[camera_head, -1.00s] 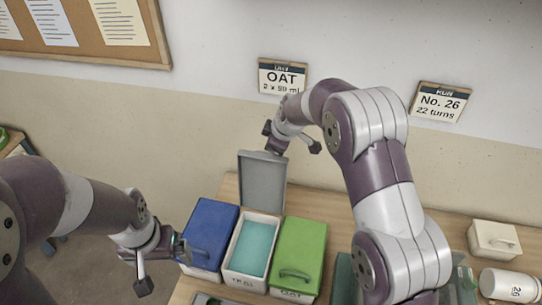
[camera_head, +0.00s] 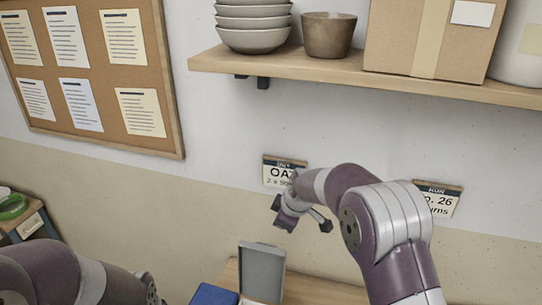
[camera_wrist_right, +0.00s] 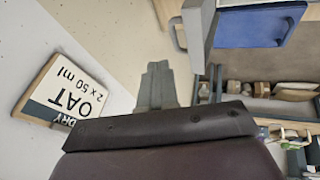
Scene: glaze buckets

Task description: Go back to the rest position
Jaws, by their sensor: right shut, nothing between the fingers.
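My right gripper (camera_head: 298,214) is raised in front of the wall, above the grey upright lid (camera_head: 262,270). In the right wrist view its fingers (camera_wrist_right: 157,72) are together with nothing between them. The grey lid also shows in the wrist view (camera_wrist_right: 200,25), apart from the fingers. The blue bucket (camera_head: 213,295) shows only its top at the bottom edge of the head view; it also shows in the wrist view (camera_wrist_right: 252,27). My left arm enters at the lower left of the head view, and its gripper is below the frame.
The OAT card (camera_head: 281,173) hangs behind my right gripper, and the No. 26 card (camera_head: 442,199) is partly hidden by my right arm. A shelf (camera_head: 350,72) with bowls and a box juts out above. The wall between shelf and arm is clear.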

